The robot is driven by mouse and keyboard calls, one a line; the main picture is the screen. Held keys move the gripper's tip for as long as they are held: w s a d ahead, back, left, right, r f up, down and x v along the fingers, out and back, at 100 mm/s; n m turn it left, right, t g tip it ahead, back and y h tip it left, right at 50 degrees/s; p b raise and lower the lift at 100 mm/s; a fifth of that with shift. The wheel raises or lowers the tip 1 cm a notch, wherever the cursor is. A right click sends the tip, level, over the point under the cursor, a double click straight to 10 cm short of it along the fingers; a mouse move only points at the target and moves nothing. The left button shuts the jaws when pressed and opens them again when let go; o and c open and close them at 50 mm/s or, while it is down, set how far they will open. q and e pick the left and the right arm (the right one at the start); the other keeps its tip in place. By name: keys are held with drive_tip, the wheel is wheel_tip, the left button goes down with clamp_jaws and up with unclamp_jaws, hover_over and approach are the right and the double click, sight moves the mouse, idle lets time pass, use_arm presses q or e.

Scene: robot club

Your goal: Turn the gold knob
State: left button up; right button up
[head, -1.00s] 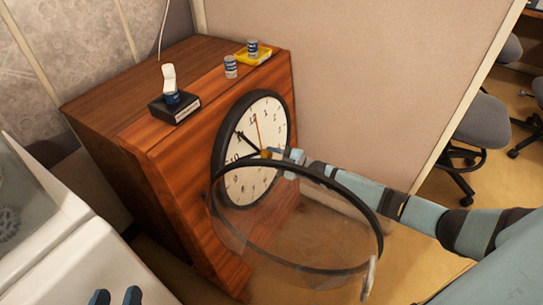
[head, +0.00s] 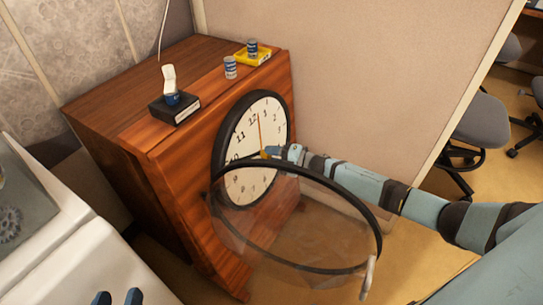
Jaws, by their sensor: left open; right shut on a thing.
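A round wall clock (head: 243,183) with a black rim and cream face is set in the front of a wooden cabinet. The gold knob (head: 264,154) is at the middle of the clock face, small and partly covered by my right gripper. My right gripper (head: 270,153) reaches in from the right and is shut on the knob. My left gripper (head: 117,298) shows only as two blue fingertips, apart and empty, at the bottom left edge, far from the clock.
The clock's hinged glass cover (head: 310,225) stands open below my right arm. On the cabinet top (head: 150,75) are a black box with a small white-and-blue item (head: 172,108), a blue-and-white can (head: 230,67) and a yellow tray (head: 262,60) with another can. Office chairs (head: 480,125) stand at right.

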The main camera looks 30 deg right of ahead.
idle(0.3)
drive_tip(key=o, duration=0.9)
use_arm(q)
drive_tip(key=f, duration=0.1)
drive_tip(key=s+a+f+g+y+p, duration=0.1)
drive_tip(key=f, duration=0.1)
drive_tip(key=a+f+g+p, duration=0.1)
drive_tip(key=shift+s+f, duration=0.3)
drive_tip(key=shift+s, duration=0.1)
use_arm(e)
drive_tip(key=v, duration=1.4)
use_arm(q)
drive_tip(key=shift+w+r, duration=0.1)
drive_tip(key=shift+r, duration=0.1)
